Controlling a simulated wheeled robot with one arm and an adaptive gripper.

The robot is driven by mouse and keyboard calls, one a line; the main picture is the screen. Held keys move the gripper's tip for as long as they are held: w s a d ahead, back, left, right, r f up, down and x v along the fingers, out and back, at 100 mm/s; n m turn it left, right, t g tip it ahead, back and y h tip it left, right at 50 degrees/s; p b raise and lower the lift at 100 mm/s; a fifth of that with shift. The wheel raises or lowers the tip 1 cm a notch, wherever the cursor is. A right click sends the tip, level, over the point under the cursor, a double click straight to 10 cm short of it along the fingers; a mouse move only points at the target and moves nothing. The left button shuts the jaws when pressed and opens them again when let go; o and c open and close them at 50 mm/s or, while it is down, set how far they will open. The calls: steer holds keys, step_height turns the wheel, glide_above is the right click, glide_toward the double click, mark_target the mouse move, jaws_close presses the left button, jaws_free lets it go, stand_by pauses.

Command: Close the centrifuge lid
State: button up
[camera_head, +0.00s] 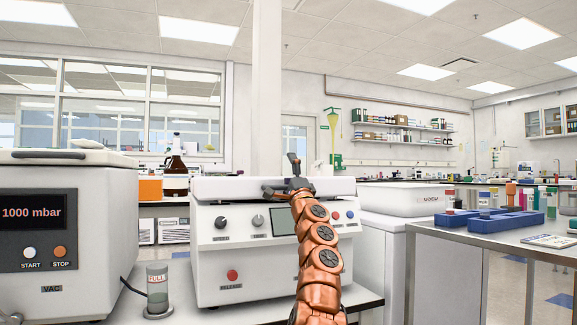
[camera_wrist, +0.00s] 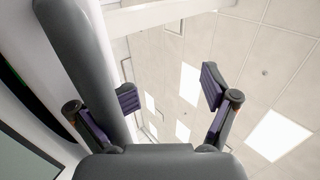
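The white centrifuge (camera_head: 235,260) stands on the bench in the head view, with knobs, a small screen and a red release button on its front. Its lid (camera_head: 225,188) lies low and near level along the top; whether it is fully shut cannot be told. My gripper (camera_head: 294,165) is at the lid's front edge, right of its middle, partly hidden by my arm. In the wrist view my gripper (camera_wrist: 170,92) is open, its purple-padded fingers wide apart. A thick grey bar (camera_wrist: 75,45), perhaps the lid's handle, crosses beside the left finger; contact is unclear.
A vacuum unit (camera_head: 65,230) reading 1000 mbar stands at left. A white device (camera_head: 400,200) stands close at right. A metal table (camera_head: 450,240) with blue racks (camera_head: 505,222) is farther right.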

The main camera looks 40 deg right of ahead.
steer(key=shift+t, duration=0.4)
steer(key=r, duration=0.1)
steer(key=s+r, duration=0.1)
steer(key=r, duration=0.1)
steer(key=s+a+r, duration=0.1)
steer(key=r, duration=0.1)
steer(key=shift+s+a, duration=0.1)
steer(key=shift+c, duration=0.2)
steer(key=shift+w+d+f, duration=0.2)
steer(key=shift+w+f, duration=0.2)
steer(key=shift+f, duration=0.25)
steer(key=shift+w+d+f+p, duration=0.1)
steer(key=shift+w+f+p, duration=0.1)
steer(key=shift+f, duration=0.25)
steer(key=shift+w+d+f+p, duration=0.1)
steer(key=shift+f+p, duration=0.1)
steer(key=shift+f, duration=0.25)
steer(key=shift+s+f, duration=0.25)
steer(key=shift+f, duration=0.6)
steer(key=shift+c, duration=1.1)
steer(key=shift+s+f, duration=0.3)
steer(key=shift+f, duration=0.35)
step_height(320, 180, down, 2)
steer(key=shift+w+f+g+b, duration=0.1)
steer(key=shift+g+b, duration=0.2)
steer(key=shift+b, duration=0.1)
steer(key=shift+c, duration=0.2)
steer(key=shift+s+f, duration=0.2)
steer(key=shift+f, duration=2)
